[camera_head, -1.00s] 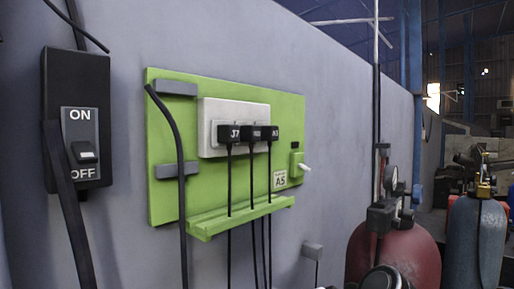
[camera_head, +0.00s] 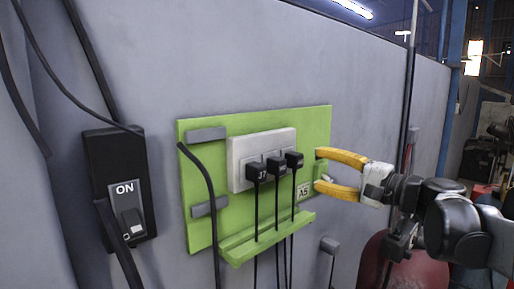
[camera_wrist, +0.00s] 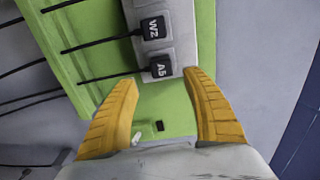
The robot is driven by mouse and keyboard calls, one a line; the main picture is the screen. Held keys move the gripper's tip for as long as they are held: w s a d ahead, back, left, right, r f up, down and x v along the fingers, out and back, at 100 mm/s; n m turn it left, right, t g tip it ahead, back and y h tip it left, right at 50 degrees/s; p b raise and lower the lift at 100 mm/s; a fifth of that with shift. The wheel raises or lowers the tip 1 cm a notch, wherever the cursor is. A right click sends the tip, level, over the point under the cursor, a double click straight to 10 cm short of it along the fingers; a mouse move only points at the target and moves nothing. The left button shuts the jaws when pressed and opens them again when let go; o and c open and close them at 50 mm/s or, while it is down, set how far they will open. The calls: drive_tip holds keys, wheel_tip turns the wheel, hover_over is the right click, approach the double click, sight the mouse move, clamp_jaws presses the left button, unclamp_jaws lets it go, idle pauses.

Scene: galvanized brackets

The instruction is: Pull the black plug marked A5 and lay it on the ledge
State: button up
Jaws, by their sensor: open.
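The black plug marked A5 (camera_wrist: 161,67) sits in the pale socket strip (camera_wrist: 176,22). It is the rightmost of three plugs in the head view (camera_head: 294,160), its cable hanging down. Beside it are the plug W2 (camera_wrist: 153,28) and the plug J7 (camera_head: 256,172). My gripper (camera_head: 317,170) is open and empty at the green board's right edge. In the wrist view, its yellow fingers (camera_wrist: 160,78) spread at the near end of the strip, with A5 just beyond, between the fingertip lines. The green ledge (camera_head: 268,240) below the plugs is bare apart from cables passing it.
The green board (camera_head: 225,150) carries grey brackets (camera_head: 206,135) on its left and an A5 label (camera_head: 304,191) at lower right. A black ON/OFF switch (camera_head: 120,170) hangs left. A red cylinder (camera_head: 372,265) stands lower right.

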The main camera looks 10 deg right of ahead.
sight(300, 162)
drive_tip(key=shift+r, duration=0.1)
idle(0.3)
drive_tip(key=shift+b+x, duration=0.4)
drive_tip(key=shift+x, duration=4.1)
drive_tip(key=shift+c, duration=0.5)
drive_tip(key=shift+d, duration=0.1)
clamp_jaws()
drive_tip(key=shift+s+d, duration=0.1)
drive_tip(key=shift+s, duration=0.05)
drive_tip(key=shift+v, duration=2.8)
